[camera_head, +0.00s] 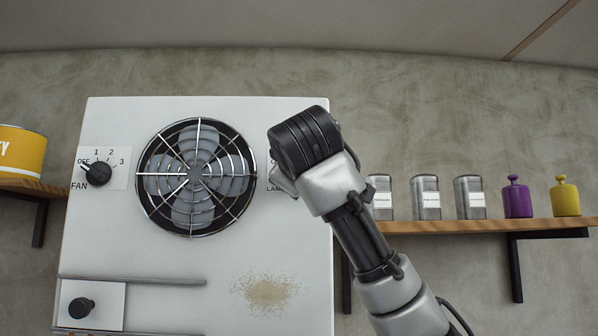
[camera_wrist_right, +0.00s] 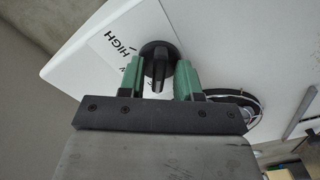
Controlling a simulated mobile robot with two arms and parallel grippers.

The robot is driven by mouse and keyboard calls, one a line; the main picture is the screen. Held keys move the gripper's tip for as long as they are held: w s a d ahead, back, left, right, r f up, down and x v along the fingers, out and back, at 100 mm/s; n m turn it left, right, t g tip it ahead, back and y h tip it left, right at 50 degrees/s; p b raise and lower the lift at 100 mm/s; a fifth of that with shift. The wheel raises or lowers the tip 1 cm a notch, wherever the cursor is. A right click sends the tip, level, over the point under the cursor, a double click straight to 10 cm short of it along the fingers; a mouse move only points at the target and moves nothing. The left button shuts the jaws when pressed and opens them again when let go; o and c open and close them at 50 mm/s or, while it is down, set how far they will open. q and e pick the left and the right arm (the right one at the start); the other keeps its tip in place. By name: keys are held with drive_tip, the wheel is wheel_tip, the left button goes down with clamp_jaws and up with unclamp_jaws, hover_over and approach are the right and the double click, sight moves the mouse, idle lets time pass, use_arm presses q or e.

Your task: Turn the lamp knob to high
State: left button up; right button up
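The lamp knob (camera_wrist_right: 158,52) is black and round with a raised grip bar. It shows in the right wrist view beside the printed word HIGH and part of another label. My right gripper (camera_wrist_right: 160,68) is open, with a green finger on each side of the knob's bar and a visible gap to it. I cannot tell which mark the knob points to. In the head view my right wrist covers the knob, and only bits of its lettering show at the white panel's (camera_head: 220,260) right edge. My left gripper is in neither view.
Left of my right arm is a round fan grille (camera_head: 195,178). A fan knob (camera_head: 98,173) and another black knob (camera_head: 80,307) are on the panel's left. A wall shelf (camera_head: 480,226) on the right holds jars, a purple canister (camera_head: 517,199) and a yellow one (camera_head: 566,198).

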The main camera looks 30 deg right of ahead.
drive_tip(key=shift+w+d, duration=0.1)
drive_tip(key=shift+c, duration=1.1)
clamp_jaws()
drive_tip(key=shift+f, duration=0.1)
